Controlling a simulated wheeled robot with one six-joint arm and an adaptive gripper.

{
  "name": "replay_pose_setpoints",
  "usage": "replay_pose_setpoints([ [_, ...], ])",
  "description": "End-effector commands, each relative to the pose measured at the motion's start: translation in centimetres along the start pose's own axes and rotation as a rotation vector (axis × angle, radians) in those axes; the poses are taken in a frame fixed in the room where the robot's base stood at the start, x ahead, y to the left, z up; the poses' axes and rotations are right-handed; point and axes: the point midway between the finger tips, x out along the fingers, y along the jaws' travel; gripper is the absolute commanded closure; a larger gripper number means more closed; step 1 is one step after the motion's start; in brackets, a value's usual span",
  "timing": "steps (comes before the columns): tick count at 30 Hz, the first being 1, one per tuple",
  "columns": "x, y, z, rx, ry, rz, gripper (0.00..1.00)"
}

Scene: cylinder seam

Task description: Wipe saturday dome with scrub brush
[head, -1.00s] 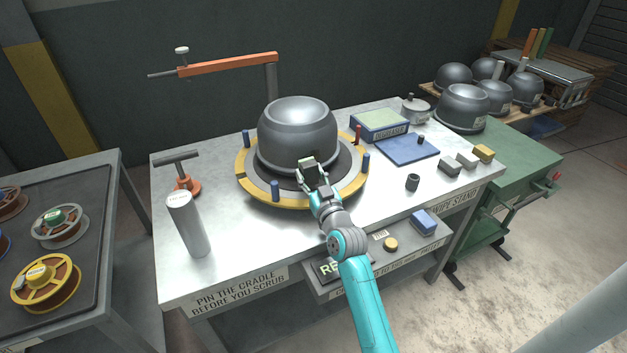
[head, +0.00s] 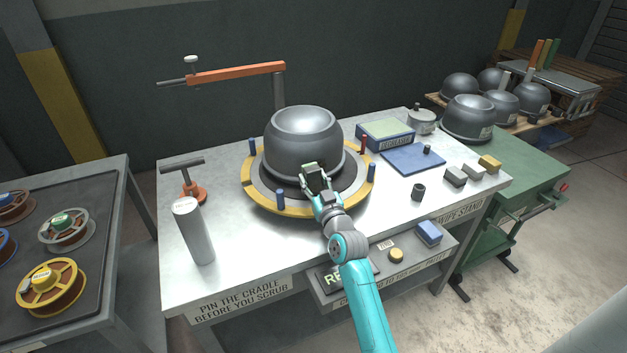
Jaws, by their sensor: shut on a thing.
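The large dark grey dome (head: 304,138) sits in a round cradle with a yellow ring (head: 262,204) on the metal bench. It is rounded, with a flatter top. My gripper (head: 315,172) is at the dome's lower front, just right of its middle. It is shut on a small block with a pale edge, which I take for the scrub brush; the fingers hide most of it. The block is against or very close to the dome's surface; I cannot tell whether it touches.
Blue pins (head: 281,198) and a red pin (head: 363,144) stand around the cradle. A grey cylinder (head: 195,232) and a T-handled tool (head: 187,180) are left. An orange arm (head: 237,73) rises behind. A blue mat (head: 414,162) and small blocks (head: 456,176) are right.

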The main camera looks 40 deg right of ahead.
Motion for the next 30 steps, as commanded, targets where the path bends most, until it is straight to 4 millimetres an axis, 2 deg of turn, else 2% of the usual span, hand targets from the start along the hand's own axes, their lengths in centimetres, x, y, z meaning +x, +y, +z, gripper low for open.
replay_pose_setpoints([
  [30,1.7,0.0,0.2,0.0,0.001,0.0,0.81],
])
